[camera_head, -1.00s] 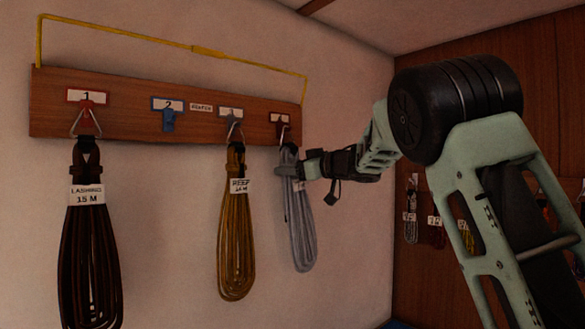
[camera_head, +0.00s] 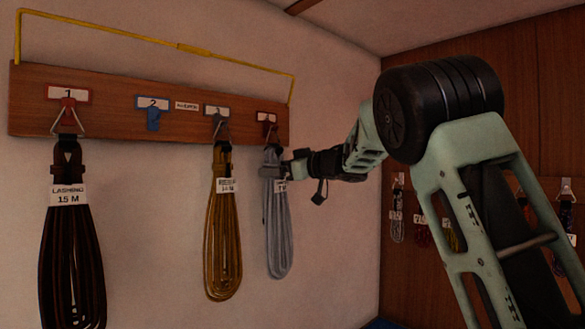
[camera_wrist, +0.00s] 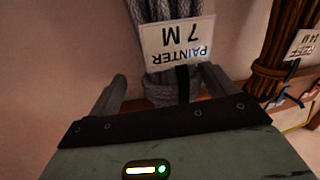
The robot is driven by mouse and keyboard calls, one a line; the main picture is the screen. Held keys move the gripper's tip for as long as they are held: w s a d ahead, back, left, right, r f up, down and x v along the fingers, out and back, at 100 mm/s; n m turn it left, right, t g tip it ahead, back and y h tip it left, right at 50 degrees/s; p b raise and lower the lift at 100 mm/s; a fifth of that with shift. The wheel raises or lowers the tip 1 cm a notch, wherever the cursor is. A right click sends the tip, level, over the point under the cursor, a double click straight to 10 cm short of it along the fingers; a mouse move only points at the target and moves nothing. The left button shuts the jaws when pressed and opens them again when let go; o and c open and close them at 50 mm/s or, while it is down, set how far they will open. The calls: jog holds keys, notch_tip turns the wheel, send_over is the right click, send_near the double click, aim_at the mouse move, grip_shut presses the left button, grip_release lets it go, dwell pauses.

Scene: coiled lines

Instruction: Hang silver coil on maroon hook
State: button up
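The silver coil (camera_head: 277,228), a grey rope bundle, hangs upright directly below the maroon hook (camera_head: 270,130) at the right end of the board. Its top meets the hook, though the exact contact is too small to make out. In the wrist view the silver coil (camera_wrist: 155,92) carries a "PAINTER 7 M" tag (camera_wrist: 178,42). My gripper (camera_head: 275,172) is at the coil's upper part, below the hook. In the wrist view my gripper's fingers (camera_wrist: 163,90) stand apart on either side of the coil, with a gap at the left finger.
A brown board (camera_head: 100,115) on the wall bears the hooks. A yellow coil (camera_head: 222,240) hangs close left of the silver one, and a dark lashing coil (camera_head: 72,250) hangs far left. The blue hook (camera_head: 153,118) is empty. More small coils hang on the right wall.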

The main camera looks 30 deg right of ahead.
jog(key=b+v, duration=0.5)
jog(key=v, duration=1.2)
jog(key=shift+s, duration=0.15)
jog(key=w+a+f+m+h+b, duration=0.1)
jog(key=w+a+f+m+h, duration=0.15)
jog(key=a+f, duration=0.45)
jog(key=w+a+f+m+h+b, duration=0.1)
jog(key=w+a+f+m, duration=0.15)
jog(key=a+f, duration=0.4)
jog(key=s+a+f+g+h, duration=0.1)
jog(key=s+a+f+g, duration=0.25)
jog(key=a+f, duration=0.5)
jog(key=s+a+f+n+g, duration=0.2)
jog(key=s+a+f+g, duration=0.4)
jog(key=s+f, duration=0.6)
jog(key=s+a+f+n+g+h, duration=0.1)
jog(key=s+a+f+g, duration=0.1)
jog(key=s, duration=0.8)
jog(key=s+a+f+n+g+h+b, duration=0.1)
jog(key=s+a+f+n+g, duration=0.1)
jog(key=s+f+g, duration=0.2)
jog(key=s+f, duration=0.3)
jog(key=s, duration=0.3)
jog(key=shift+s, duration=0.35)
